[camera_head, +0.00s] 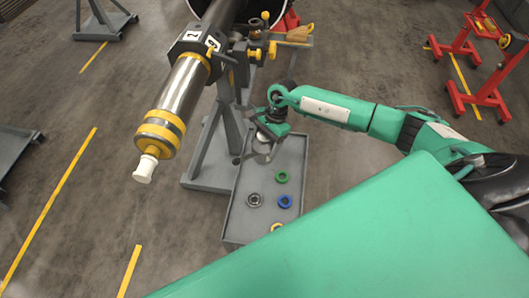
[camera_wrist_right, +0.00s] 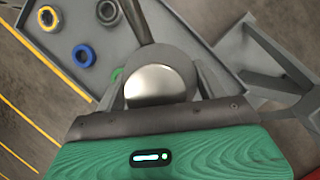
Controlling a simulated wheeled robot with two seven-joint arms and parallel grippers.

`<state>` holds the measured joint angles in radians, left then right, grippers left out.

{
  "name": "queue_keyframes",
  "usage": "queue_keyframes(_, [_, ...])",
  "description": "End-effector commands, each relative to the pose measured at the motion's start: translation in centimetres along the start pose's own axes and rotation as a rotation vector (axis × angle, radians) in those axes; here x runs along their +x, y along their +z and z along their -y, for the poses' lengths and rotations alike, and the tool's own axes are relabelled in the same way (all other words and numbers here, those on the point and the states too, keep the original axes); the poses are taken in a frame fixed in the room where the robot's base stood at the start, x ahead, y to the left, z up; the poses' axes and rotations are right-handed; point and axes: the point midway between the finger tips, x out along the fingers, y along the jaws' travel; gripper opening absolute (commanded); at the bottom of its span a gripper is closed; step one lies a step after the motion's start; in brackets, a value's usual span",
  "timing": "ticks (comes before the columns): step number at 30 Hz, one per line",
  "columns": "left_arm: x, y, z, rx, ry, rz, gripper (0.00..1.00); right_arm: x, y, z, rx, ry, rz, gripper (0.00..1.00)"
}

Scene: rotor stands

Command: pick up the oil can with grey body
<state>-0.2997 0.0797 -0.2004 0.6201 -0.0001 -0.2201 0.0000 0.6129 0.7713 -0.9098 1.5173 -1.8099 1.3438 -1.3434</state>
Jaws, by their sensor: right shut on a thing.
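The oil can with grey body (camera_wrist_right: 158,84) shows in the right wrist view as a rounded, shiny metal and grey shape, with a dark thin spout-like rod reaching up from it. My right gripper (camera_wrist_right: 165,92) is shut on it, one finger on each side. In the head view my right gripper (camera_head: 264,140) is over the far part of the grey tray, and the can (camera_head: 261,149) is mostly hidden by it. I cannot tell whether the can touches the tray. My left gripper is not in view.
The grey tray (camera_head: 234,218) holds a green ring (camera_head: 281,177), a blue ring (camera_head: 285,201), a dark metal ring (camera_head: 254,200) and a yellow ring (camera_head: 277,227). A stand with a large metal and yellow shaft (camera_head: 182,92) rises left of it. Red stands (camera_head: 486,97) are at right.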

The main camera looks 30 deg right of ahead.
Motion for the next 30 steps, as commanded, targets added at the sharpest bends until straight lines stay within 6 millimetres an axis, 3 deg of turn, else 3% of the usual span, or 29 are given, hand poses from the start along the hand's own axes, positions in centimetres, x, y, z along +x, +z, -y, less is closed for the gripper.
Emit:
queue_keyframes(9, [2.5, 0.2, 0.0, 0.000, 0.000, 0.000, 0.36, -7.2, 2.9, 0.1, -0.003, -0.005, -0.002, 0.39])
queue_keyframes(15, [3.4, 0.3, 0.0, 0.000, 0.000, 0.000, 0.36, -10.6, 4.3, 0.0, -0.002, -0.003, -0.001, 0.39])
queue_keyframes(21, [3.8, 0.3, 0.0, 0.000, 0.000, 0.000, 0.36, -12.5, 5.2, 0.0, -0.001, -0.002, 0.001, 0.39])
queue_keyframes(30, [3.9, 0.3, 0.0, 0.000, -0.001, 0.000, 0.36, -13.2, 5.5, -0.1, 0.000, 0.000, 0.000, 0.39])
